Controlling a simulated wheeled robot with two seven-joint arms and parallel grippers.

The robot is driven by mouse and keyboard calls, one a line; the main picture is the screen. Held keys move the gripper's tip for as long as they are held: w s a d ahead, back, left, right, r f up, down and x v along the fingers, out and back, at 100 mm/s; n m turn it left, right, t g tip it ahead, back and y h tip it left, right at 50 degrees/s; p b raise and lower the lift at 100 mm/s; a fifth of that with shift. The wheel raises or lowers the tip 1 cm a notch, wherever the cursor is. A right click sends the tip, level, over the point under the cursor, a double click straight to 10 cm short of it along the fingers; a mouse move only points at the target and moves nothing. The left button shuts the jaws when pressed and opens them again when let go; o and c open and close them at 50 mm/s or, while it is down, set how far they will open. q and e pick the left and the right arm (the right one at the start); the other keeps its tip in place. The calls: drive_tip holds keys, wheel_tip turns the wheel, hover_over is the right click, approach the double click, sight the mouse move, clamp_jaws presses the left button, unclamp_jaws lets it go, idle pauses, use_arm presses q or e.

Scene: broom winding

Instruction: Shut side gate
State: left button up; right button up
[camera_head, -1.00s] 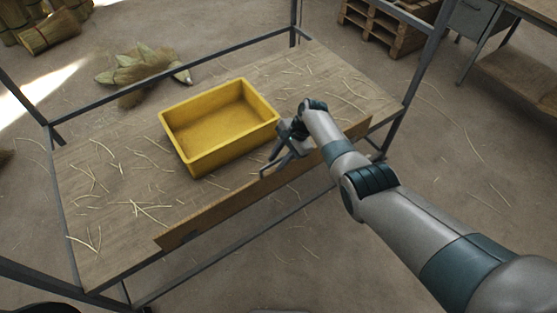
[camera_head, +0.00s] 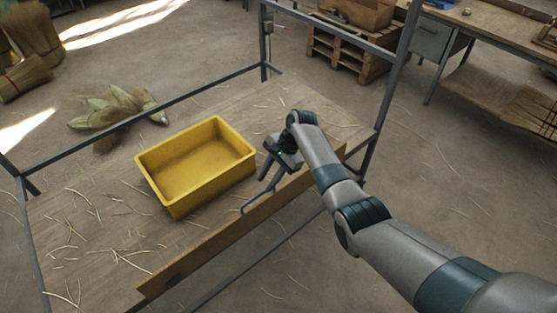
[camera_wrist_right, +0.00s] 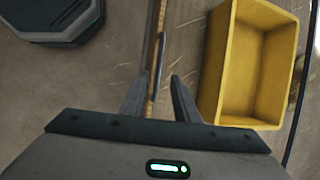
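The side gate (camera_head: 240,228) is a long, narrow wooden board standing along the near long edge of the wooden work table (camera_head: 110,225). It looks upright. In the right wrist view the gate (camera_wrist_right: 152,65) shows as a thin strip running up from between my fingers. My right gripper (camera_head: 253,194) is over the gate's top edge, right of its middle. In the wrist view this gripper (camera_wrist_right: 166,62) has its fingers apart, with the strip near the left finger. I cannot tell whether they touch. The gate's far right part is partly hidden by my arm. My left gripper is out of view.
A yellow bin (camera_head: 196,165) stands on the table just behind my right gripper; it also shows in the wrist view (camera_wrist_right: 248,65). Loose straw lies around it. Metal frame posts (camera_head: 390,90) and rails surround the table. A pallet (camera_head: 345,55) and a workbench (camera_head: 490,40) stand at the back right.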

drive_tip(key=b+v, duration=0.1)
drive_tip(key=v, duration=0.7)
drive_tip(key=shift+r, duration=0.3)
drive_tip(key=s+d+f+n+h+b, duration=0.1)
drive_tip(key=s+d+f, duration=0.15)
drive_tip(key=f, duration=0.85)
drive_tip(key=s+d+f, duration=0.2)
drive_tip(key=s+f, duration=0.2)
drive_tip(key=f, duration=0.7)
drive_tip(key=s+d+f+n+t+h+b, duration=0.1)
drive_tip(key=s+d+f+n, duration=0.15)
drive_tip(key=s+f, duration=0.65)
drive_tip(key=s+d+f+n+h, duration=0.1)
drive_tip(key=s+d+f, duration=0.4)
drive_tip(key=f, duration=0.6)
drive_tip(key=s+d+f+n, duration=0.2)
drive_tip(key=s+f, duration=0.3)
drive_tip(key=s, duration=0.9)
drive_tip(key=s+d+f+n+h+b, duration=0.1)
drive_tip(key=s+d+f+n, duration=0.2)
drive_tip(key=s, duration=1.1)
drive_tip(key=s+d+f+n+t+h, duration=0.1)
drive_tip(key=s+d+f+n, duration=0.2)
drive_tip(key=s+f, duration=0.5)
drive_tip(key=s, duration=0.6)
drive_tip(key=shift+s+d+f+b, duration=0.2)
drive_tip(key=shift+d+f+b, duration=0.1)
drive_tip(key=shift+f+b, duration=0.1)
